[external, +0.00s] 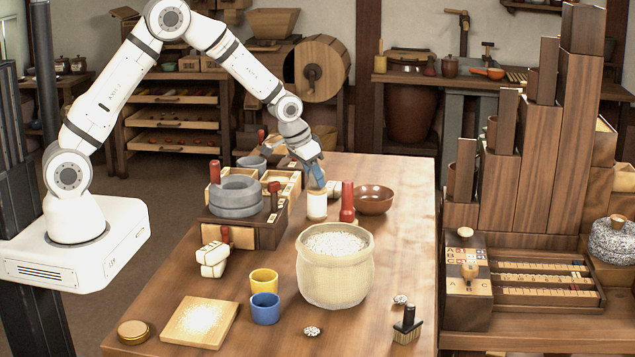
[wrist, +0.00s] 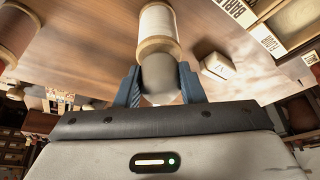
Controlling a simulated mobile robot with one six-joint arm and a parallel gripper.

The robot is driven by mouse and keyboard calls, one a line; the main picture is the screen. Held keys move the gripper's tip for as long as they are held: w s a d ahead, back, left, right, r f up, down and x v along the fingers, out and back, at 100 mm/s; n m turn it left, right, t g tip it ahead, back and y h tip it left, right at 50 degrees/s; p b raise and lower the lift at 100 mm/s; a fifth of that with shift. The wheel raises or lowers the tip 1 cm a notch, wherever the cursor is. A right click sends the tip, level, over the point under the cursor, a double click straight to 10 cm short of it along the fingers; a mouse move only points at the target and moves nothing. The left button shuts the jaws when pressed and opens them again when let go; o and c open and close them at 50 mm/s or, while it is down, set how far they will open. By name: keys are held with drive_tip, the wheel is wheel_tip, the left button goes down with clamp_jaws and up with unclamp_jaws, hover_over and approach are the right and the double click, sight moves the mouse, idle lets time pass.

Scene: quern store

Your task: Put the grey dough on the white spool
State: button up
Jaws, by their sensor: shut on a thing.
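My gripper (external: 315,178) is at the far part of the table, directly over the white spool (external: 317,206), which stands upright. In the wrist view my gripper (wrist: 158,88) has its two blue fingers closed on the sides of the grey dough (wrist: 160,74), a smooth rounded lump. The spool also shows in the wrist view (wrist: 157,22), with its pale wooden rim right beside the dough. I cannot tell whether the dough touches the spool. In the external view the fingers mostly hide the dough.
A large pale pot (external: 335,285) is in front. A grey quern (external: 236,198) sits on a wooden box to the left.

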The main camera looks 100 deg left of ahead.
drive_tip(key=shift+f, duration=0.2)
drive_tip(key=o, duration=1)
drive_tip(key=shift+r, duration=0.1)
drive_tip(key=shift+r, duration=0.4)
drive_tip(key=v, duration=1.1)
drive_tip(key=s+d+r+m+h, duration=0.1)
drive_tip(key=d+r, duration=0.1)
drive_tip(key=d, duration=0.4)
drive_tip(key=s+d+r+m, duration=0.1)
drive_tip(key=s+d+r, duration=0.15)
drive_tip(key=d, duration=0.45)
drive_tip(key=s+d+r+m+h, duration=0.1)
drive_tip(key=s+d+m, duration=0.4)
drive_tip(key=s+d, duration=1.3)
drive_tip(key=shift+s+d+m+g+h, duration=0.3)
drive_tip(key=shift+s+d+g+h, duration=0.1)
drive_tip(key=shift+d, duration=1.1)
